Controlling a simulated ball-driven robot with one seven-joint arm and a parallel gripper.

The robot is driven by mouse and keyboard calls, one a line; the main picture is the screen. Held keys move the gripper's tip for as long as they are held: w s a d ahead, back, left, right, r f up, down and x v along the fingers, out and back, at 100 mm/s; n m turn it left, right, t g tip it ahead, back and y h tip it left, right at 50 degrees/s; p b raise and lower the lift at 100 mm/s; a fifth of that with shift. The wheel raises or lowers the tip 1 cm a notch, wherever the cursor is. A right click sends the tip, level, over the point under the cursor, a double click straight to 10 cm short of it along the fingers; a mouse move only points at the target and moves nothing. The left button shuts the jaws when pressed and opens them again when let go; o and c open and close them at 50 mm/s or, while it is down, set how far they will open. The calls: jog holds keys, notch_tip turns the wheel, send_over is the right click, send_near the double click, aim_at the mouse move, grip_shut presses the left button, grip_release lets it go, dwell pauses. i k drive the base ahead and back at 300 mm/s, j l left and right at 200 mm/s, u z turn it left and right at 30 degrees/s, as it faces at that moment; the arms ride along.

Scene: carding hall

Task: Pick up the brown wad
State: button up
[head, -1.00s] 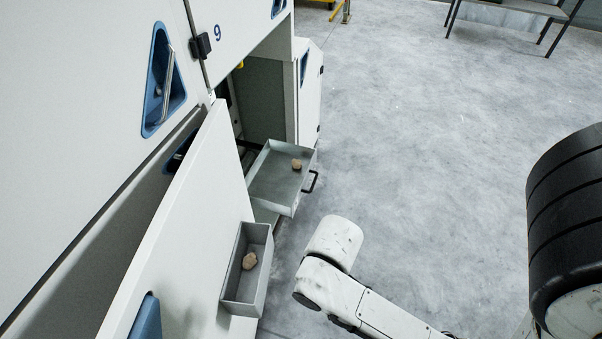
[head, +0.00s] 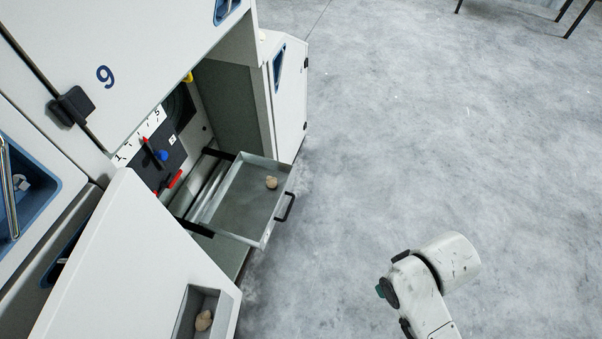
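Two small beige-brown wads are in the head view. One wad (head: 271,183) lies in the open grey drawer (head: 231,226), towards its far right corner. The other wad (head: 203,321) lies in a grey bin (head: 184,318) on the inner side of the open white door (head: 125,255), near the bottom edge. The two look alike in colour, the bin one a little larger in the picture. Part of my arm shows at the lower right, well apart from both wads. My gripper is not in view.
The drawer sticks out of the open cabinet of machine 9 and has a black handle (head: 285,207) at its front. The open door stands to the left of the drawer. Another white panel (head: 289,95) stands beyond it.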

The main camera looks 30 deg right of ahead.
aim_at(272, 182)
jog(key=i+l+u, duration=0.2)
jog(key=i+l, duration=0.65)
jog(key=i+l+u, duration=0.15)
jog(key=i+l, duration=0.7)
jog(key=l, duration=0.1)
